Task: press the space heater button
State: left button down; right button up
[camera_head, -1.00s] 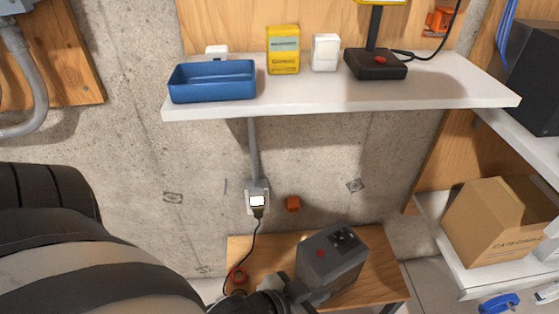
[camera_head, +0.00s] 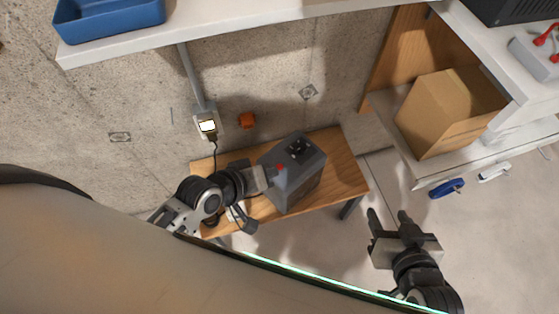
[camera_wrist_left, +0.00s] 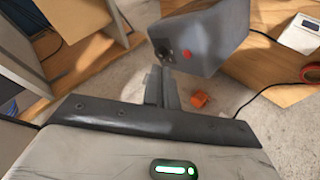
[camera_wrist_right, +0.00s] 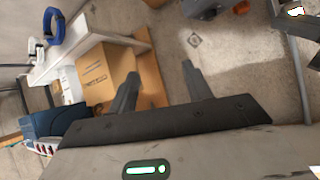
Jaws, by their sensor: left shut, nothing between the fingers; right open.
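The space heater is a dark grey box (camera_head: 297,172) on a low wooden bench, with dark knobs on its top. It also shows in the left wrist view (camera_wrist_left: 222,35). Its red button (camera_head: 279,167) is on the side facing my left gripper and shows in the left wrist view (camera_wrist_left: 187,55). My left gripper (camera_head: 270,174) is shut and empty, close beside that face. In the left wrist view its fingertips (camera_wrist_left: 162,72) appear left of the button; I cannot tell whether they touch the heater. My right gripper (camera_head: 389,214) is open and empty, right of the bench over the floor.
The wooden bench (camera_head: 345,175) stands against a concrete wall. A white shelf (camera_head: 260,22) with a blue tray (camera_head: 108,18) is above. A wall outlet (camera_head: 208,125) has a cord. A cardboard box (camera_head: 450,110) sits on a right-hand shelf. The floor before the bench looks clear.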

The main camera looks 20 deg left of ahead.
pick_arm(q)
jog(key=w+r+n+g+h+p, duration=0.1)
jog(key=w+n+g+h+p, duration=0.1)
jog(key=w+n, duration=0.5)
jog(key=n+p, duration=0.1)
jog(key=n, duration=0.4)
jog(key=shift+w+a+r+g, duration=0.15)
jog(key=shift+w+a+g, duration=0.15)
jog(key=shift+w+a, duration=0.1)
pick_arm(e)
jog(key=shift+d+r+g, duration=0.3)
jog(key=shift+d+r, duration=0.1)
jog(key=shift+d, duration=0.05)
pick_arm(q)
jog(key=b, duration=0.9)
send_over(280, 167)
jog(key=a, duration=0.1)
jog(key=f, duration=0.7)
jog(key=shift+s, duration=0.3)
jog(key=shift+f, duration=0.9)
pick_arm(e)
jog(key=shift+w+a+f+t+y, duration=0.15)
jog(key=shift+a+f, duration=0.1)
jog(key=shift+f, duration=0.3)
jog(key=shift+a+f+t+y, duration=0.1)
jog(key=shift+a+f, duration=0.2)
jog(key=shift+f, duration=0.25)
jog(key=shift+w+a+f+t+y, duration=0.15)
jog(key=shift+a+f, duration=0.1)
jog(key=shift+f, duration=0.3)
